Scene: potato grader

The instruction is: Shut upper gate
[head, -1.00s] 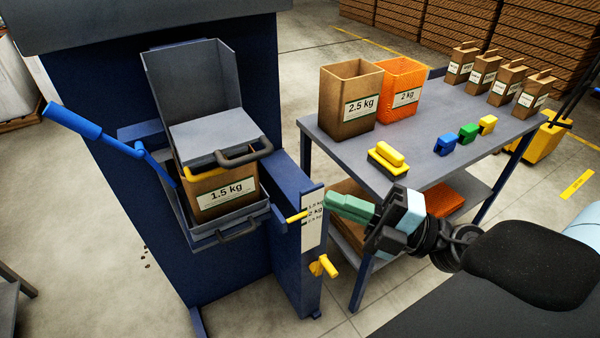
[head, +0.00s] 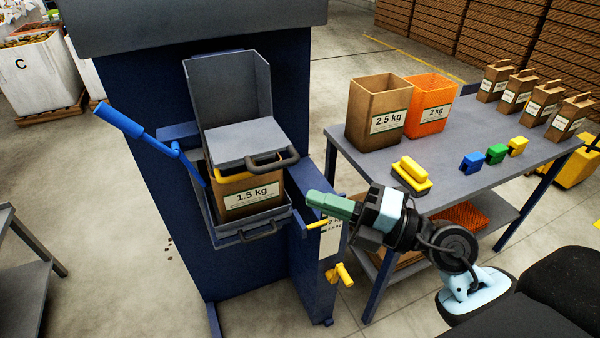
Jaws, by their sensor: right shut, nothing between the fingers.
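The upper gate (head: 238,144) is a grey plate at the foot of the open grey chute (head: 229,92), with a dark handle (head: 272,160) at its front. The plate projects forward over a brown 1.5 kg bag (head: 252,197). A lower grey tray or gate with its own dark handle (head: 258,233) is under the bag. My right gripper (head: 312,200) has green fingers, shut and empty, pointing left. It is to the right of and below the upper handle, apart from it, just above a yellow pointer (head: 317,225). My left gripper is not in view.
A blue lever (head: 120,120) sticks out at the machine's left. A yellow knob (head: 341,274) is low on the blue scale post (head: 310,262). A grey table (head: 457,167) at right holds 2.5 kg (head: 375,112) and 2 kg (head: 429,106) containers.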

